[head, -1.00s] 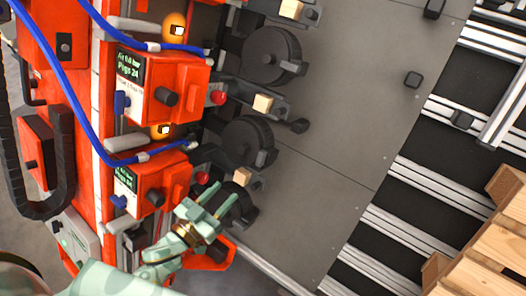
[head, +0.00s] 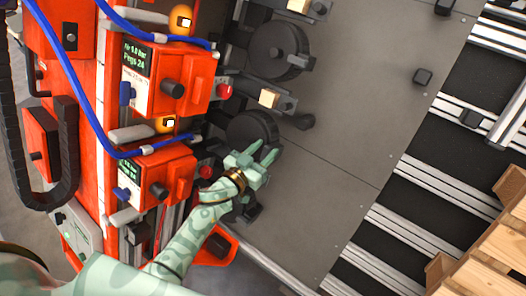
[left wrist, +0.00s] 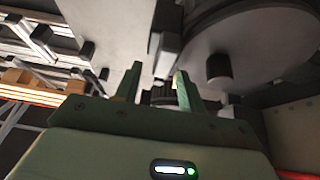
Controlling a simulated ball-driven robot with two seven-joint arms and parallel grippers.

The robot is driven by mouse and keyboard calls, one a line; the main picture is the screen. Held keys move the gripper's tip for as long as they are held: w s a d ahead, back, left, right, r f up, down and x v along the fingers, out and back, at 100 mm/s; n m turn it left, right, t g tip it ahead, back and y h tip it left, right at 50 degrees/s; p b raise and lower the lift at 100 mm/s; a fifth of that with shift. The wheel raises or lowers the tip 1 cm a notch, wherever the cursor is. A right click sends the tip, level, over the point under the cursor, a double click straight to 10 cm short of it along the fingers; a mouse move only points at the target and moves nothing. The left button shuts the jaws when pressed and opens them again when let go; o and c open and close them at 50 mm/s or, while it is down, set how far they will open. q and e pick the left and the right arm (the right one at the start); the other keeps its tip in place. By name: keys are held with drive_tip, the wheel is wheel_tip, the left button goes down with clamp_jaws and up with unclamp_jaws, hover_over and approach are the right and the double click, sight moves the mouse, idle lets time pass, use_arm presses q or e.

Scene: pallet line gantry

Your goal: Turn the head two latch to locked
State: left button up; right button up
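My left gripper (head: 263,152) is in front of the lower part of the machine, overlapping the lower edge of a black round disc unit (head: 249,128). In the left wrist view its two green fingers (left wrist: 157,85) stand apart, with no object visibly held. A dark ridged part (left wrist: 163,95) shows between and beyond them; contact cannot be told. A large dark disc (left wrist: 262,45) with a short stub is at the right of that view. A black lever with a rounded end (head: 300,121) sits above right of the gripper. No label shows which part is the head two latch. My right gripper is not in view.
Orange head boxes with displays (head: 138,58) and blue hoses (head: 62,75) line the left. A bare grey plate (head: 350,110) lies to the right, with a wooden pallet (head: 490,245) beyond.

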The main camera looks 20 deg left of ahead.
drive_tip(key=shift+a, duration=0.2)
use_arm(q)
clamp_jaws()
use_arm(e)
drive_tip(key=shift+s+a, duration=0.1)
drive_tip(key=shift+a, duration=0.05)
